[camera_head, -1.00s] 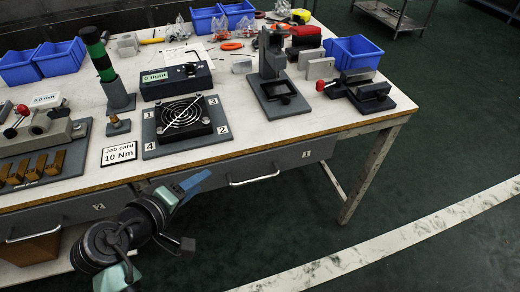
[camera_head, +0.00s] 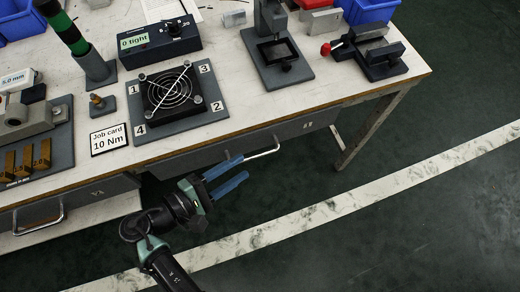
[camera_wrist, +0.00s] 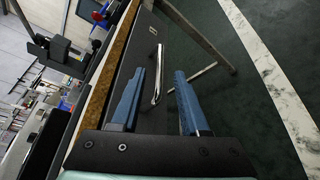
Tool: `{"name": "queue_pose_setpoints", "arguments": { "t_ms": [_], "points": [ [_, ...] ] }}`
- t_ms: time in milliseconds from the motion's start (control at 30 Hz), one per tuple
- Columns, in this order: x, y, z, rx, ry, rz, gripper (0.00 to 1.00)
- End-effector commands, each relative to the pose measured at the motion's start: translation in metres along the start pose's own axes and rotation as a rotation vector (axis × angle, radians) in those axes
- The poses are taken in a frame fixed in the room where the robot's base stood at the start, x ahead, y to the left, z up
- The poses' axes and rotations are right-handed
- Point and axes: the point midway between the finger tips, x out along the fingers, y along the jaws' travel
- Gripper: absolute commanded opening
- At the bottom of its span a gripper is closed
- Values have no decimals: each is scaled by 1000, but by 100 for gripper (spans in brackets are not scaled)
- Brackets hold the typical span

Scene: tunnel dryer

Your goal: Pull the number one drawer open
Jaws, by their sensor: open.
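The right-hand drawer (camera_head: 300,133) is a dark grey front under the bench top, and it sits shut. Its small label is too blurred to read surely. Its bar handle (camera_head: 266,152) is pale metal, with the left part hidden behind my finger. My gripper (camera_head: 243,167) is open and empty, with blue fingers in front of this handle. In the wrist view, the handle (camera_wrist: 157,75) appears between the two fingers of my gripper (camera_wrist: 160,72), running lengthwise along them. I cannot tell whether a finger touches it. The left drawer (camera_head: 95,193) is shut too, with its own handle (camera_head: 38,222).
The bench top (camera_head: 110,170) above the drawers holds a fan on a numbered plate (camera_head: 207,118), a job card (camera_head: 110,138), a grey press (camera_head: 272,50) and a black vise (camera_head: 368,55). A bench leg (camera_head: 372,130) stands right of the drawer. Open floor lies in front.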

Motion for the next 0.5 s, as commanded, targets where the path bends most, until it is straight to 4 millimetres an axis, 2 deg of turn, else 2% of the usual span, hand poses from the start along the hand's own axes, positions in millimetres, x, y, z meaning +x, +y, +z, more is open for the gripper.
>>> {"name": "queue_pose_setpoints", "arguments": {
  "t_ms": [33, 200, 333, 500],
  "points": [
    [13, -2, 0, 1, -4, -2, 45],
    [45, -1, 0, 1, -3, -1, 45],
    [63, -1, 0, 1, -1, -1, 45],
    [74, 0, 0, 1, 0, -1, 45]
  ]
}}
